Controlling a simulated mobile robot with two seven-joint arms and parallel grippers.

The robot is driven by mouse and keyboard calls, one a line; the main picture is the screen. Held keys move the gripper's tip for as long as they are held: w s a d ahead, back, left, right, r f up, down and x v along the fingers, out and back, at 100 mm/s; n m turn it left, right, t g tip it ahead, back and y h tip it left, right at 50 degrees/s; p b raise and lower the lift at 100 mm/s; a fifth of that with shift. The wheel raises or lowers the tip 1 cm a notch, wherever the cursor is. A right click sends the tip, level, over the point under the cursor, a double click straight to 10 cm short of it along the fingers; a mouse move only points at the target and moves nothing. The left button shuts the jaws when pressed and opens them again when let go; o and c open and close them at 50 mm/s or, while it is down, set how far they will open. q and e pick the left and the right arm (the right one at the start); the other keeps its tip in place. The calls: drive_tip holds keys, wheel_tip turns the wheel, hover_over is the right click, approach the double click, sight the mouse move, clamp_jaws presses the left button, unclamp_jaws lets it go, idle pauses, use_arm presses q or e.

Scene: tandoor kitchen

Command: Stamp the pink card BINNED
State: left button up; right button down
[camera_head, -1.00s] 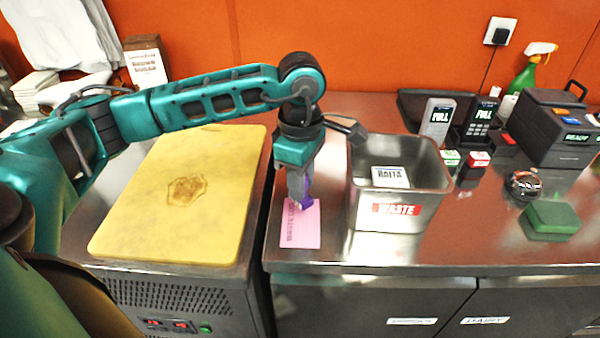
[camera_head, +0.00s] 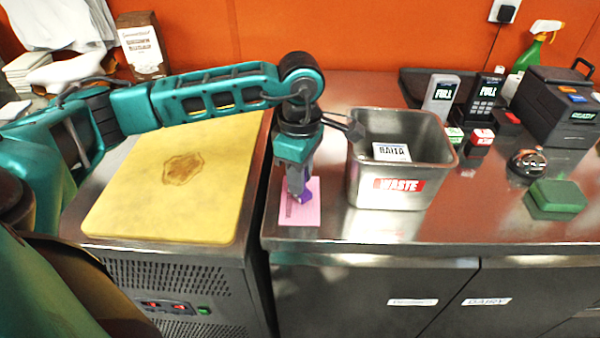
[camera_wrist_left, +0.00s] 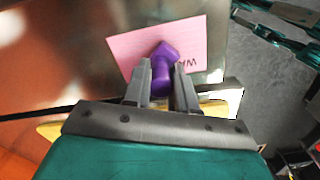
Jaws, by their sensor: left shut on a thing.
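The pink card (camera_head: 312,212) lies on the steel counter, left of the waste bin. It also shows in the left wrist view (camera_wrist_left: 133,49), with part of its dark print visible. My left gripper (camera_head: 299,188) points down over the card. In the left wrist view the gripper (camera_wrist_left: 163,82) is shut on a purple stamp (camera_wrist_left: 164,56). The stamp's lower end is over the card; I cannot tell whether it touches. The stamp's face is hidden. My right gripper is not in view.
A steel bin (camera_head: 437,185) labelled WASTE stands just right of the gripper. A yellow board (camera_head: 125,210) lies to the left. Small red and green stamp blocks (camera_head: 482,138), a green pad (camera_head: 556,197) and a bell (camera_head: 528,164) are further right.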

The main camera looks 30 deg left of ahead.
use_arm(q)
drive_tip(key=shift+f+b, duration=0.65)
drive_tip(key=shift+b, duration=0.05)
idle(2.0)
drive_tip(key=shift+r+p, duration=2.15)
drive_tip(key=shift+r, duration=1.5)
